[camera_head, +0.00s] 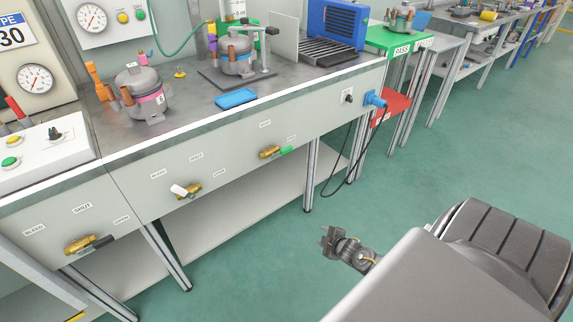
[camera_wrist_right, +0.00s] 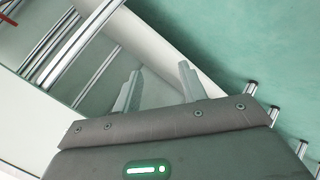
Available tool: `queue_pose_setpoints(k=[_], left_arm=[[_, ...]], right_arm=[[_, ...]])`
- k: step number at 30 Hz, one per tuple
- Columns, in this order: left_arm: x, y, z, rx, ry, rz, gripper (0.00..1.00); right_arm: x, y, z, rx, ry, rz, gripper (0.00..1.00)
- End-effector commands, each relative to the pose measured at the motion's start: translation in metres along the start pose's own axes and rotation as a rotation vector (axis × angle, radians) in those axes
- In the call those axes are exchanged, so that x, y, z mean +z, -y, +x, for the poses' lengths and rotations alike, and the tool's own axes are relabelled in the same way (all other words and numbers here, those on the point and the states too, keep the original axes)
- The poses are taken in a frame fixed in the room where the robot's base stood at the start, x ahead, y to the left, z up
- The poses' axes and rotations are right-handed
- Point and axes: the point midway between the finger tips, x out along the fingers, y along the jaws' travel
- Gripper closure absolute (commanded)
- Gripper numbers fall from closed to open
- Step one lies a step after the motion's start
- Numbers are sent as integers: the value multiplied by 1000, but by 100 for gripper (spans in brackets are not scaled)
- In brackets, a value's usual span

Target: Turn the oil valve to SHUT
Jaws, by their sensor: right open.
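Three brass valves sit on the front panel of the workbench in the head view. One has a black handle (camera_head: 88,244) at the lower left, one a white handle (camera_head: 180,191) in the middle, and one a green handle (camera_head: 284,151) to the right. My left gripper is not in view.
The bench top (camera_head: 190,110) carries compressors, a blue pad (camera_head: 236,98) and a blue box (camera_head: 336,25). A blue plug (camera_head: 375,99) with a hanging black cable sits at the panel's right end. Bench legs stand below.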

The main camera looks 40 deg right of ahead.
Motion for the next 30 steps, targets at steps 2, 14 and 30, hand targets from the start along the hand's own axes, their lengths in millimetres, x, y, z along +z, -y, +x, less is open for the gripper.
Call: queue_pose_setpoints(k=[2, 14, 30], left_arm=[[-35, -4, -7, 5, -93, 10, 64], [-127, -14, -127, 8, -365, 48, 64], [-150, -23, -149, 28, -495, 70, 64]], right_arm=[[-26, -60, 22, 128, -101, -126, 58], [-150, -229, -22, 551, -366, -560, 58], [-179, -255, -13, 599, -388, -600, 58]])
